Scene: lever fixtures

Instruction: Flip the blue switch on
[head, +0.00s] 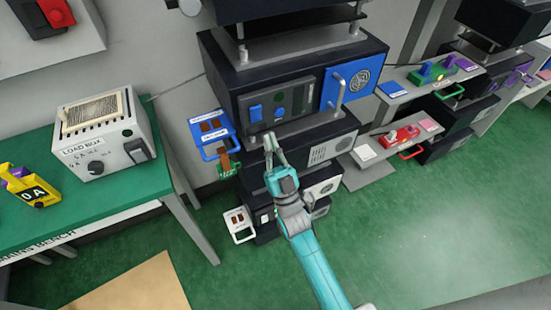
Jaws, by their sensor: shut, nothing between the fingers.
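A blue switch (255,111) sits at the left of the grey front panel (291,116) on a dark rack unit. Whether it is on or off is too small to tell. My gripper (269,140) is shut and empty, at the lower edge of the panel, a little below and to the right of the switch. My arm comes up from the bottom of the picture. I cannot tell whether the fingertips touch the panel edge.
A blue door with a fan grille (347,85) and a grey handle stands right of the panel. A blue bracket (211,133) juts out at left. A green bench (95,205) carries a white load box (103,135). Shelves with fixtures (400,138) are at right. Green floor is open at lower right.

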